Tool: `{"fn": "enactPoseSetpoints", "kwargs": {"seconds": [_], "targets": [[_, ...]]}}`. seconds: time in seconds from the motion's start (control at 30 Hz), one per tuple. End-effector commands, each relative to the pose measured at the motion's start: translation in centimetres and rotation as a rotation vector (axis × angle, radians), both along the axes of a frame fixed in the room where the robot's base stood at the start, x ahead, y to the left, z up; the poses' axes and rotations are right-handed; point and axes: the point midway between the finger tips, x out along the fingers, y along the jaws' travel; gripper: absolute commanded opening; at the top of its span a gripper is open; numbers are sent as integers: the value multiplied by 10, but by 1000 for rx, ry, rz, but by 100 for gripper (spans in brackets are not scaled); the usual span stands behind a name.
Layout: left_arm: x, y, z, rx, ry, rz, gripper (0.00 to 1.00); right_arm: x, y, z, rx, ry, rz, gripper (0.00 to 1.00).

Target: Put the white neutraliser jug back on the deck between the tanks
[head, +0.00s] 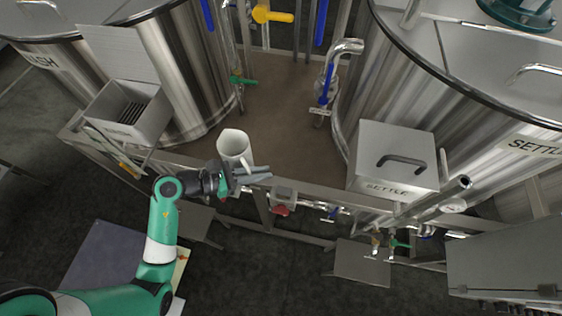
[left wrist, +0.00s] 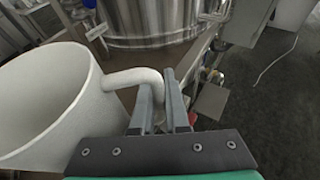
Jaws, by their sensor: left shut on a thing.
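The white neutraliser jug (head: 234,146) shows in the head view at the front edge of the brown deck (head: 285,115), between the two steel tanks. I cannot tell whether its base touches the deck. My left gripper (head: 262,174) is in front of the jug and shut on its handle. In the left wrist view the jug (left wrist: 45,105) fills the left side, open mouth towards the camera, and its handle (left wrist: 135,77) runs between the gripper fingers (left wrist: 165,105). The jug looks empty inside. My right gripper is not in view.
The wash tank (head: 185,75) stands left and the settle tank (head: 400,100) right. A grey box marked SETTLE (head: 385,150) and an open grey box (head: 130,112) flank the deck. Pipes with blue-handled valves (head: 326,85) rise at the back. A rail (head: 310,195) runs along the front.

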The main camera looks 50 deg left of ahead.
Motion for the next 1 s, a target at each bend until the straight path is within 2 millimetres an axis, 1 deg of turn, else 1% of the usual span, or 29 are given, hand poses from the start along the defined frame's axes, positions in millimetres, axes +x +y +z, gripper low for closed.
{"fn": "enactPoseSetpoints", "kwargs": {"seconds": [0.03,0.23,0.3,0.43,0.5,0.7,0.77,0.8,0.9,1.0], "targets": [[14,-1,-6,0,0,-6,0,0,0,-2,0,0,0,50],[72,-2,-33,-1,-1,-6,0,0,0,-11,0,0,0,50],[86,-1,-53,-2,2,-4,0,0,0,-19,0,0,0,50],[106,-1,-76,-1,-2,-3,0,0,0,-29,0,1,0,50],[112,-1,-83,-1,-2,-2,0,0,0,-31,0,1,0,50],[117,0,-87,0,-3,-3,0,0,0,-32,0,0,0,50],[122,0,-95,-1,-2,-2,0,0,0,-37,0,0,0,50],[121,0,-104,-2,1,-1,0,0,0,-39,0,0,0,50],[121,0,-119,-2,0,0,0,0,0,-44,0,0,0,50],[121,0,-122,0,-2,-1,0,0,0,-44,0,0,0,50]]}}
